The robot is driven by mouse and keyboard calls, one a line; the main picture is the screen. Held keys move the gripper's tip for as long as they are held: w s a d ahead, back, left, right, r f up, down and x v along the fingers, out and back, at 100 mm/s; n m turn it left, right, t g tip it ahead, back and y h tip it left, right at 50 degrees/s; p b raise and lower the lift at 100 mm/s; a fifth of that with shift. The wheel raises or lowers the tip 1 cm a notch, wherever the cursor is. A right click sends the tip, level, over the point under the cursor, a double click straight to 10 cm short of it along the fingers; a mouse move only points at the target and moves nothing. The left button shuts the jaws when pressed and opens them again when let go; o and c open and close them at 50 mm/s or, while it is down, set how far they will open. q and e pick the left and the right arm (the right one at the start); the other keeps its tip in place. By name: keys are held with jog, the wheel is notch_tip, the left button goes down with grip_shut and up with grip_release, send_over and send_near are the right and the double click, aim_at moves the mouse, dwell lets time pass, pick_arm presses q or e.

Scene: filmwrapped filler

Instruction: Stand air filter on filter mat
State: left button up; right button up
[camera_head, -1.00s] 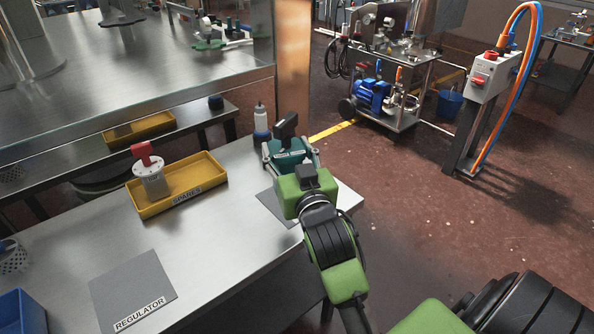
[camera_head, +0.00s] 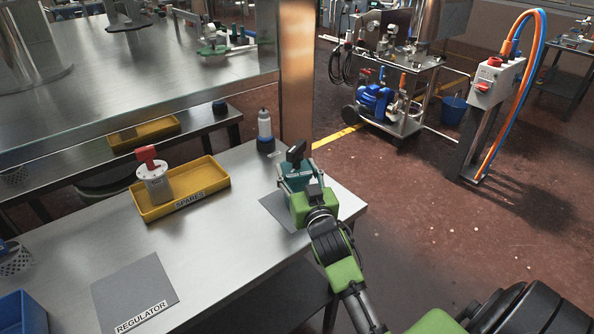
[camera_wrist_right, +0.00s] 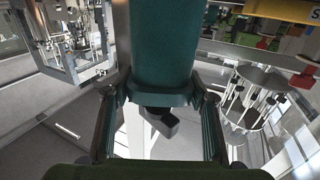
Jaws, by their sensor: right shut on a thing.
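My right gripper (camera_head: 297,178) is shut on a teal piece with a black top part (camera_head: 296,152), which I take to be the air filter. In the right wrist view the teal body (camera_wrist_right: 165,50) fills the space between the two fingers, with a black knob (camera_wrist_right: 160,121) at its end. The held piece is over the far part of a plain grey mat (camera_head: 283,214) at the table's right end, taken to be the filter mat. The gripper hides part of this mat, and no label shows. Whether the piece touches the mat cannot be told. My left gripper is not in view.
A yellow SPARES tray (camera_head: 212,187) holds a red-topped grey part (camera_head: 153,175). A bottle with a dark blue base (camera_head: 265,132) stands behind the gripper. A grey REGULATOR mat (camera_head: 130,285) lies empty at front left. The metal table (camera_head: 225,235) between is clear.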

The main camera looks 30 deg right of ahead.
jog(key=shift+r, duration=0.2)
jog(key=shift+f, duration=0.15)
jog(key=o, duration=1.6)
jog(key=shift+f, duration=0.15)
jog(key=shift+o, duration=0.2)
jog(key=shift+s, duration=0.1)
jog(key=shift+r, duration=0.25)
jog(key=p+v, duration=0.2)
jog(key=v, duration=1)
jog(key=shift+p, duration=0.35)
jog(key=shift+f, duration=0.1)
